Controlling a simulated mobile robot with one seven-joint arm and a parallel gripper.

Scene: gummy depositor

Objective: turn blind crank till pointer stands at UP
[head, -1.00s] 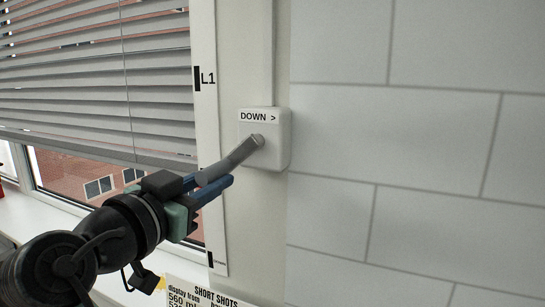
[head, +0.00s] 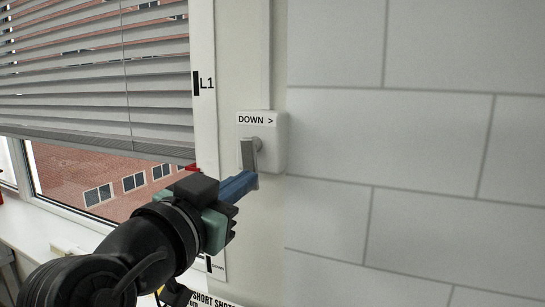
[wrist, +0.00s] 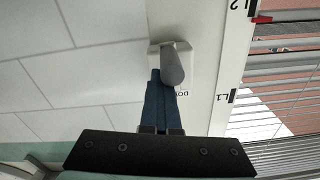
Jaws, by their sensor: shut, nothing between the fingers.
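The crank box (head: 268,140) is white, marked "DOWN >", and sits on the wall right of the window. A red pointer (head: 192,168) stands at the blind's bottom rail, between L1 and L2, nearer L2 in the wrist view (wrist: 262,19). The UP mark is out of view.
The blind (head: 95,75) hangs partly down over the window. The marked scale strip (head: 205,120) runs along the frame. A white sill (head: 60,225) and a partly hidden notice (head: 215,300) are below. The tiled wall (head: 400,140) at right is clear.

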